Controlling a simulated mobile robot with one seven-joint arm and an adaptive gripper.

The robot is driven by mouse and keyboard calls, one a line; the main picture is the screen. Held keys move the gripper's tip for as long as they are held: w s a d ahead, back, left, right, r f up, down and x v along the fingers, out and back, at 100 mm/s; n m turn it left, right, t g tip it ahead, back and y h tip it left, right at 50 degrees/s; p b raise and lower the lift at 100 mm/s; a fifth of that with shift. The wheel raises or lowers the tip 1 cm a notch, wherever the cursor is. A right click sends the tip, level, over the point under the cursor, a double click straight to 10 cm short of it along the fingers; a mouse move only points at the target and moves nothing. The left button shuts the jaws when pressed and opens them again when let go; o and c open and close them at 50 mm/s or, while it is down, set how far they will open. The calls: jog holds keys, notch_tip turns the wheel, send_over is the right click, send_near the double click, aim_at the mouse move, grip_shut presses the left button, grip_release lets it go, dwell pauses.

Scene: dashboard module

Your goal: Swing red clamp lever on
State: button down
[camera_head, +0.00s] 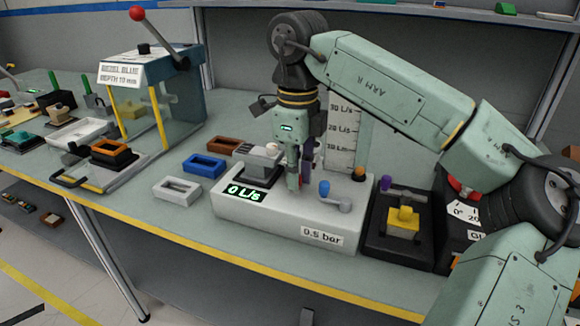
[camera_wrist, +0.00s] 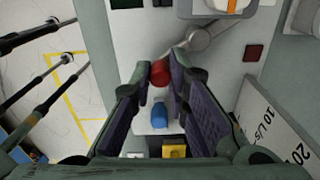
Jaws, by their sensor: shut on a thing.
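The red knob (camera_wrist: 160,73) of the clamp lever is between my fingertips in the wrist view. Its grey lever arm (camera_wrist: 196,43) runs up and right to a round pivot. My gripper (camera_wrist: 163,72) is shut on the knob, with a purple-padded finger on each side. In the head view my gripper (camera_head: 294,178) points down over the white test bench (camera_head: 275,212), and its fingers largely hide the red knob. The bench's display (camera_head: 246,193) reads 0 L/s and its label (camera_head: 321,236) reads 0.5 bar. A grey clamp block (camera_head: 258,158) stands left of my gripper.
A blue-knobbed lever (camera_head: 325,188) is close to the right of my gripper; its blue knob (camera_wrist: 160,116) shows below the red one in the wrist view. A scale panel (camera_head: 344,130) stands behind. Blue (camera_head: 204,166) and white (camera_head: 177,188) frames lie left.

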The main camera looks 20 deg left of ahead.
jog(key=n, duration=0.2)
jog(key=w+d+n+p, duration=0.1)
jog(key=n, duration=0.2)
jog(key=shift+w+d+r+n+p, duration=0.1)
jog(key=shift+w+d+n+p, duration=0.15)
jog(key=shift+w+n+p, duration=0.1)
jog(key=n, duration=0.2)
jog(key=w+n+p, duration=0.1)
jog(key=shift+d, duration=0.25)
jog(key=shift+w+n, duration=0.25)
jog(key=shift+n, duration=0.45)
jog(key=shift+w+n, duration=0.25)
jog(key=shift+n, duration=0.4)
jog(key=c, duration=1.5)
grip_release()
jog(key=shift+c, duration=0.2)
jog(key=shift+d, duration=0.1)
notch_tip(320, 180, up, 12)
